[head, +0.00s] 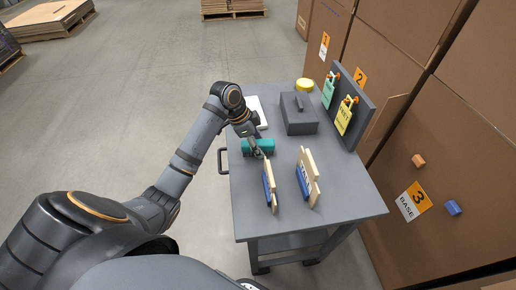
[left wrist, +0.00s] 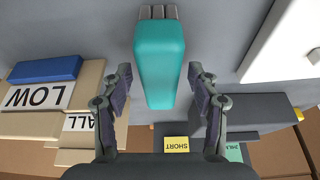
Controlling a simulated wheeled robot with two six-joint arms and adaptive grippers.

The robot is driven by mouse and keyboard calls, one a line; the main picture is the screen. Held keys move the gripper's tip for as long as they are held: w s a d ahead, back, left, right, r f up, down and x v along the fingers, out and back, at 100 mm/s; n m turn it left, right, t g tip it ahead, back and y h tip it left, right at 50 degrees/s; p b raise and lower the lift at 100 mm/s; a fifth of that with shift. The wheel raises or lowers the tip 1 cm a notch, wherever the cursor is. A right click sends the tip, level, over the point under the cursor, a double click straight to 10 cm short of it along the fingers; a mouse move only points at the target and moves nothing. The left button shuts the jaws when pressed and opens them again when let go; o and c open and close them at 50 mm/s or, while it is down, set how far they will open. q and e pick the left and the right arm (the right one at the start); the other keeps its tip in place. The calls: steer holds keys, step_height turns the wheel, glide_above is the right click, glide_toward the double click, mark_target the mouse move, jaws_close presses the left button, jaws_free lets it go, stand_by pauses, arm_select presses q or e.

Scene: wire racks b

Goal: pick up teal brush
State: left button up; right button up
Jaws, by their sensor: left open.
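The teal brush (head: 263,146) lies on the grey cart top near its left edge. In the left wrist view the brush (left wrist: 160,65) is a teal block with a grey end at the top of the picture. My left gripper (head: 257,152) is at the brush in the head view and hides part of it. In the left wrist view my left gripper (left wrist: 160,73) is open, with one finger on each side of the brush's near part and a visible gap at both sides. My right gripper is in neither view.
Two beige boards with blue parts (head: 268,190) (head: 306,180) stand close by on the cart (head: 345,197). A dark box with a handle (head: 299,118), a white flat item (head: 258,113) and a tag panel (head: 362,112) are farther back. The cart's right front is clear.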

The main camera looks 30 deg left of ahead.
arm_select(q)
steer(key=shift+f, duration=0.15)
stand_by(0.3)
steer(key=shift+c, duration=0.3)
jaws_close()
